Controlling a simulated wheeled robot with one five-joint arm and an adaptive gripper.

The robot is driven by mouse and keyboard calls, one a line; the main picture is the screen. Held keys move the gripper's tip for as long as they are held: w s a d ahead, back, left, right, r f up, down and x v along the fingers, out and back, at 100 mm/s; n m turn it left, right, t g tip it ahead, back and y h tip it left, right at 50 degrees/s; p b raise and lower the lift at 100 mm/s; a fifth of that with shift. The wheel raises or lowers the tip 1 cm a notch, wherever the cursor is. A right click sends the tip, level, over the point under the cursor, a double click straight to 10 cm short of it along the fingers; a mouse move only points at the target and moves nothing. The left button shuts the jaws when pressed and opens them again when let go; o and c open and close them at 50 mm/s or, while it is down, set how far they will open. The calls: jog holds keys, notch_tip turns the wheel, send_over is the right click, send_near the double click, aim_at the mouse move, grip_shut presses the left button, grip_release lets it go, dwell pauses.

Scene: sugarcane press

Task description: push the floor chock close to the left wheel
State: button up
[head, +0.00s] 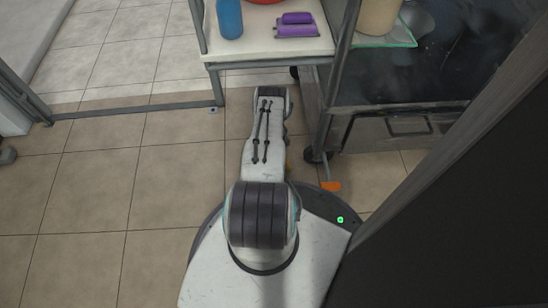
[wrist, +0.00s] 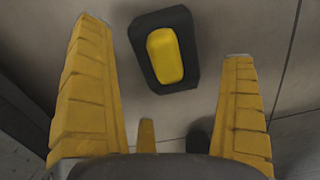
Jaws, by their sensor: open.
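The floor chock (wrist: 165,56), a black block with a yellow raised middle, lies on the floor in the wrist view. My gripper (wrist: 164,38) is open, its yellow fingers left and right of the chock in the picture. Nothing is held, and I see no clear contact with the chock. In the head view my arm hides the chock and nearly all of the gripper. A dark caster wheel (head: 312,155) stands under the cart, right of my arm. I cannot tell whether it is the left wheel.
An orange piece (head: 330,186) is at floor level beside the caster. A cart (head: 270,56) with a blue bottle (head: 229,18) and purple items (head: 297,25) stands ahead. A dark panel edge (head: 450,130) is close on the right. Tiled floor (head: 80,190) is free on the left.

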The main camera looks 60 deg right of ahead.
jog(key=shift+f, duration=1.05)
jog(key=shift+c, duration=0.3)
jog(key=c, duration=1.3)
jog(key=shift+o, duration=0.2)
jog(key=shift+d+b, duration=0.1)
jog(key=shift+b, duration=0.2)
